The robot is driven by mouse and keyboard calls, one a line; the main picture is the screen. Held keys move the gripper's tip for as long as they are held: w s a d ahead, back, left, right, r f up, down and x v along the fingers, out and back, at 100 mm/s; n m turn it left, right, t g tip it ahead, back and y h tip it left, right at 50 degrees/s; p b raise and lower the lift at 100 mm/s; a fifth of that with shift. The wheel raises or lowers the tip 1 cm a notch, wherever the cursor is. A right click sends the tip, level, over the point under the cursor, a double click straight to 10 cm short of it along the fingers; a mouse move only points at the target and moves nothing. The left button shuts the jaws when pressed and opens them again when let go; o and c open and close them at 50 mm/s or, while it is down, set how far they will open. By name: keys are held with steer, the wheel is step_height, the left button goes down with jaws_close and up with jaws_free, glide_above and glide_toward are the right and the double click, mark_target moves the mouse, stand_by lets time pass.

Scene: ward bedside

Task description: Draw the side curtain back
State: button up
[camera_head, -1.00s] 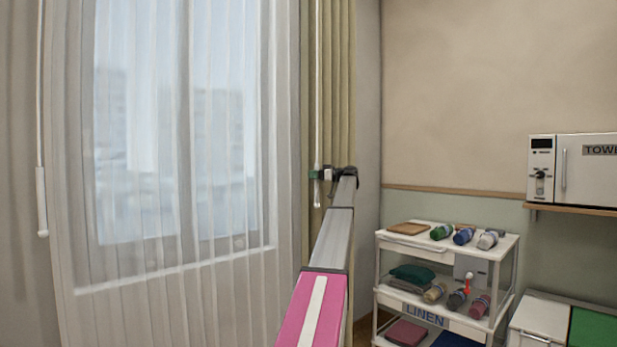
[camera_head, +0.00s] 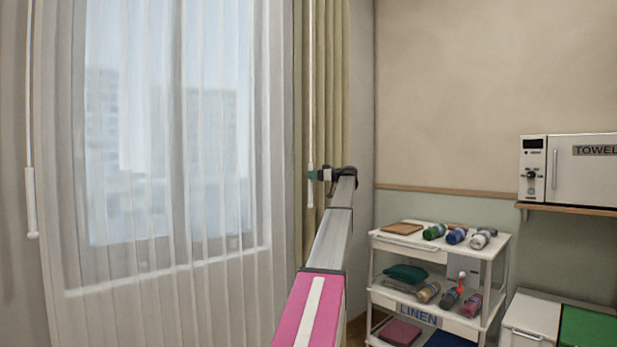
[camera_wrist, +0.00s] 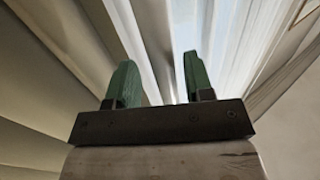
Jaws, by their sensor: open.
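The side curtain (camera_head: 330,100) is a beige-green drape hanging in folds at the window's right edge. A thin white wand (camera_head: 310,90) hangs in front of its left part, ending in a thicker handle at gripper height. My gripper (camera_head: 314,174) is beside this handle; contact cannot be told. In the wrist view its two green fingers (camera_wrist: 160,80) are apart. A pale strip and curtain folds show beyond and between them, with nothing clearly gripped. The sheer white curtain (camera_head: 170,280) covers the window to the left.
Another white wand (camera_head: 31,200) hangs at the window's left side. A towel cabinet (camera_head: 580,170) sits on a wall shelf farther right.

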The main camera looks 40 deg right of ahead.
steer(key=v, duration=0.8)
steer(key=shift+s+d, duration=0.15)
steer(key=shift+d, duration=0.05)
